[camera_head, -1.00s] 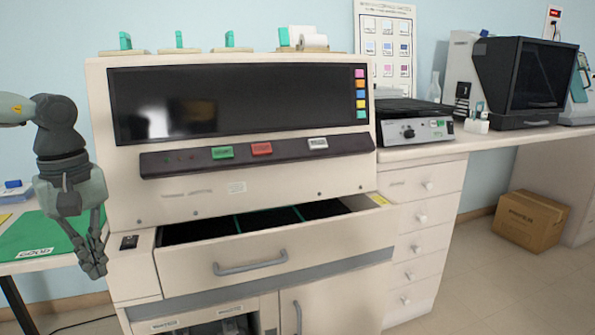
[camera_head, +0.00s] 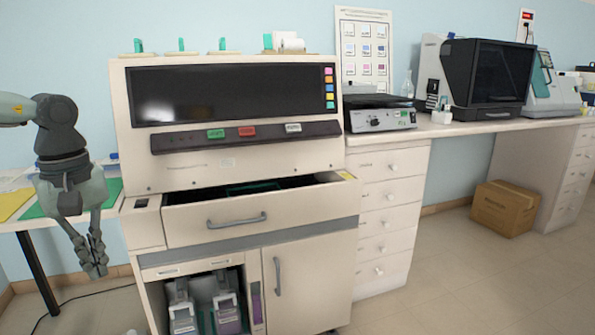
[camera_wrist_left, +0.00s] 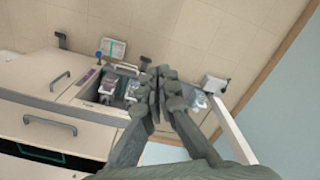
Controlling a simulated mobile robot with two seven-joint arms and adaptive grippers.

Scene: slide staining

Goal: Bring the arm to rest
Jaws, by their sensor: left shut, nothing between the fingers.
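My left gripper (camera_head: 94,262) hangs at the left of the head view, fingers pointing down. It is shut and empty, in front of the side table and left of the staining machine. In the left wrist view the gripper (camera_wrist_left: 158,80) shows its fingers together with nothing between them. The staining machine (camera_head: 240,160) stands upright in the middle of the head view with its drawer (camera_head: 235,218) pulled partly open. My right gripper is in neither view.
The side table (camera_head: 15,225) with green and yellow mats stands behind my left gripper. Bottles (camera_head: 226,305) sit in the machine's open lower compartment. A counter (camera_head: 470,128) with instruments runs right. A cardboard box (camera_head: 504,208) is on the floor. The floor at front right is clear.

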